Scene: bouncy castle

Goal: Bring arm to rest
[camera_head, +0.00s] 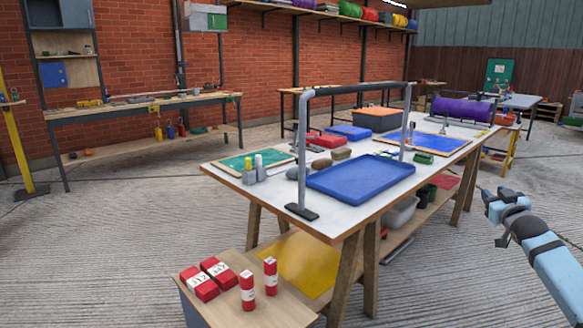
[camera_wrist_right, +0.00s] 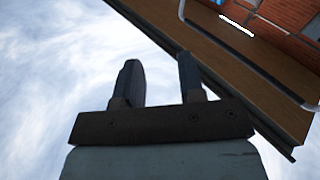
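My right arm comes in from the right edge of the head view. Its gripper (camera_head: 500,192) is raised in the air to the right of the work table (camera_head: 235,176), clear of it. In the right wrist view the two dark fingers of this gripper (camera_wrist_right: 162,82) stand apart with nothing between them. Sky shows behind them, with a brown board-like structure at the upper right. My left arm and gripper are in neither view.
The table holds a blue tray (camera_head: 361,177) and a grey metal frame (camera_head: 303,130). A low wooden bench (camera_head: 243,316) in front carries several red packets. A workbench (camera_head: 140,107) stands along the brick wall. The concrete floor at right is open.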

